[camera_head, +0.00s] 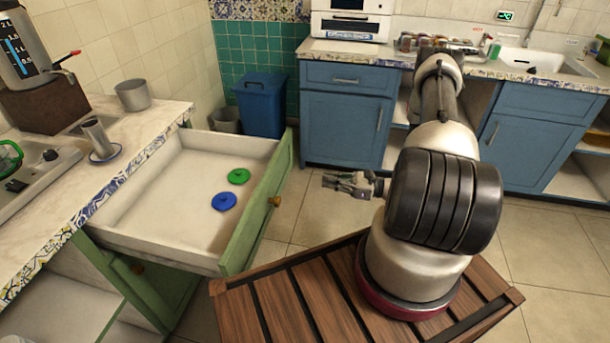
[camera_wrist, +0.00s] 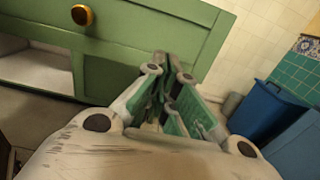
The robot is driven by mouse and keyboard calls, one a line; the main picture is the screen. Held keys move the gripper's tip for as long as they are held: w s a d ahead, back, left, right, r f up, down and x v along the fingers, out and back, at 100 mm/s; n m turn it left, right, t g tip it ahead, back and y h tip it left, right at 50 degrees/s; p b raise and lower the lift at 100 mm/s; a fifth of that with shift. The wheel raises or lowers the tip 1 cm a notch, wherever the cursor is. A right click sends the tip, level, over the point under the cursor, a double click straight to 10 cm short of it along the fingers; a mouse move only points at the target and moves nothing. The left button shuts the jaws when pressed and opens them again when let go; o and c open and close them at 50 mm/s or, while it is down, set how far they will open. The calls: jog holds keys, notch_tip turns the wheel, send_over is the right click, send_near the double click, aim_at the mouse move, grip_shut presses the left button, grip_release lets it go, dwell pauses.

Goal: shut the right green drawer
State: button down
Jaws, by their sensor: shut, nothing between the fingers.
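The green drawer (camera_head: 265,205) stands pulled far out from under the counter on the left, its white inside open to view. Its green front has a round brass knob (camera_head: 275,201). A green disc (camera_head: 238,176) and a blue disc (camera_head: 224,201) lie in it. My gripper (camera_head: 328,181) is shut and empty, to the right of the drawer front and apart from it, with fingers towards it. In the wrist view a green front (camera_wrist: 150,28) with a brass knob (camera_wrist: 82,14) lies beyond my gripper (camera_wrist: 170,62), the knob up and to the left.
An open green door (camera_head: 150,285) hangs below the drawer. A blue bin (camera_head: 262,105) stands behind it near the tiled wall. Blue cabinets (camera_head: 345,125) line the back. The tiled floor between drawer and arm is clear. The counter (camera_head: 60,225) holds a cup (camera_head: 98,135) and a pot (camera_head: 133,95).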

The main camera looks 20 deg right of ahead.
aim_at(282, 173)
jog(key=x, duration=1.3)
jog(key=shift+w+a, duration=0.1)
jog(key=shift+a, duration=0.1)
jog(key=shift+a, duration=0.1)
